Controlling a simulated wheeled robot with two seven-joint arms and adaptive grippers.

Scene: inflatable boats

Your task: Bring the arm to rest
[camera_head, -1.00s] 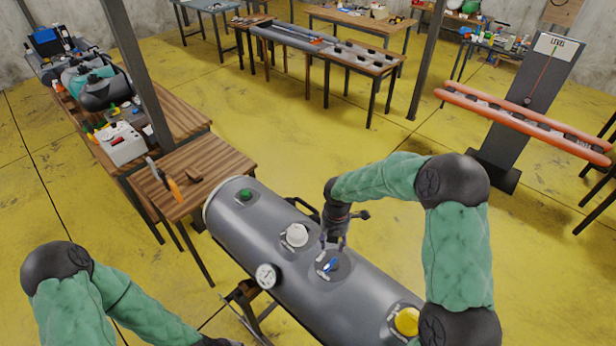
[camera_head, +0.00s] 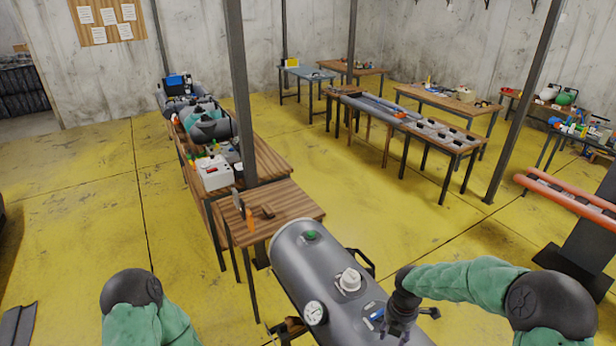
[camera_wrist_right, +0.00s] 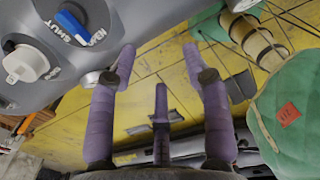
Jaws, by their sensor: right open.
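My right arm (camera_head: 470,283) reaches in from the right over the grey inflatable tube (camera_head: 300,255). My right gripper (camera_head: 397,335) is beside the blue valve lever (camera_head: 376,314), just right of it in the head view. In the right wrist view its purple fingers (camera_wrist_right: 158,62) stand apart with nothing between them. The blue lever (camera_wrist_right: 75,27) is at upper left there, clear of the fingers, near the lettering "SHUT". Only the elbow and a green part of my left arm (camera_head: 140,300) show at lower left; its gripper is out of view.
The tube carries a white cap (camera_head: 349,280), a round gauge (camera_head: 314,313) and a green cap (camera_head: 311,236). A small wooden table (camera_head: 290,208) stands behind its far end. A dark post (camera_head: 240,100) rises by the left bench. Yellow floor is open left and right.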

